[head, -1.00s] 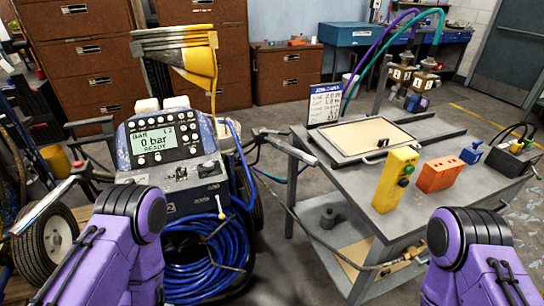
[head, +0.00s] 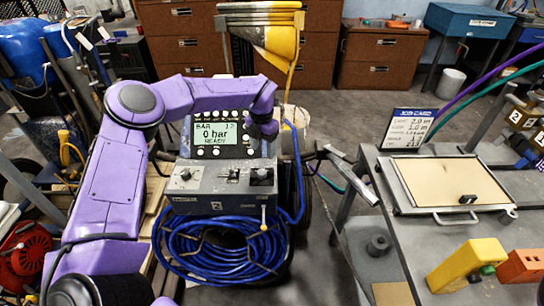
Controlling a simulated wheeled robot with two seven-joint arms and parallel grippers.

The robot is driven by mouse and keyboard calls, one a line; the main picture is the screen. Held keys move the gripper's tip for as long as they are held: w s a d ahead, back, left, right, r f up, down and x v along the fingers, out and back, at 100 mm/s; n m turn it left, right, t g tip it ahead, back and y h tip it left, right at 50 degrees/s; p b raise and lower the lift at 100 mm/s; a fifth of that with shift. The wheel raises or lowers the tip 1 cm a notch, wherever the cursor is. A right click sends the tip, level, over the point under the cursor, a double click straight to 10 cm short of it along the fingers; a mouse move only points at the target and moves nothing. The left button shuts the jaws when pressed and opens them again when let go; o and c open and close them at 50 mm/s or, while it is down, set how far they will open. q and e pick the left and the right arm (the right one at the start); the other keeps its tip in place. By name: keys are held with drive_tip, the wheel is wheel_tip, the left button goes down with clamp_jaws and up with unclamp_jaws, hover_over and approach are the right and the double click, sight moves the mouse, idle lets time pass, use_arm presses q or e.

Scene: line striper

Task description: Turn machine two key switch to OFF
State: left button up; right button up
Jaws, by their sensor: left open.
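The line striper's control panel (head: 225,178) is a grey-blue box with several small controls on top. A round control (head: 186,174) is at its left, a small lever (head: 231,174) in the middle and a dark knob (head: 262,176) at its right. I cannot tell which is the key switch or how it is set. My right gripper is out of view.
A coiled blue hose (head: 222,250) hangs below the panel. At right a grey table (head: 400,235) holds a tan board (head: 450,182), a job card (head: 407,128), a yellow box (head: 465,264) and an orange block (head: 522,266).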

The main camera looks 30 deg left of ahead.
sight(263, 171)
use_arm(q)
wheel_tip(263, 171, down, 4)
drive_tip(key=shift+w+f+p, duration=0.1)
drive_tip(key=shift+w+p, duration=0.05)
drive_tip(key=shift+p, duration=0.5)
drive_tip(key=s+f+p, duration=0.1)
drive_tip(key=s+f, duration=0.2)
drive_tip(key=shift+s+f, duration=0.2)
drive_tip(key=shift+f, duration=0.05)
drive_tip(key=shift+w+f, duration=1.15)
drive_tip(key=shift+w, duration=0.05)
drive_tip(key=shift+s+r, duration=0.3)
drive_tip(key=shift+s, duration=0.05)
drive_tip(key=c, duration=0.8)
drive_tip(key=shift+c, duration=1.2)
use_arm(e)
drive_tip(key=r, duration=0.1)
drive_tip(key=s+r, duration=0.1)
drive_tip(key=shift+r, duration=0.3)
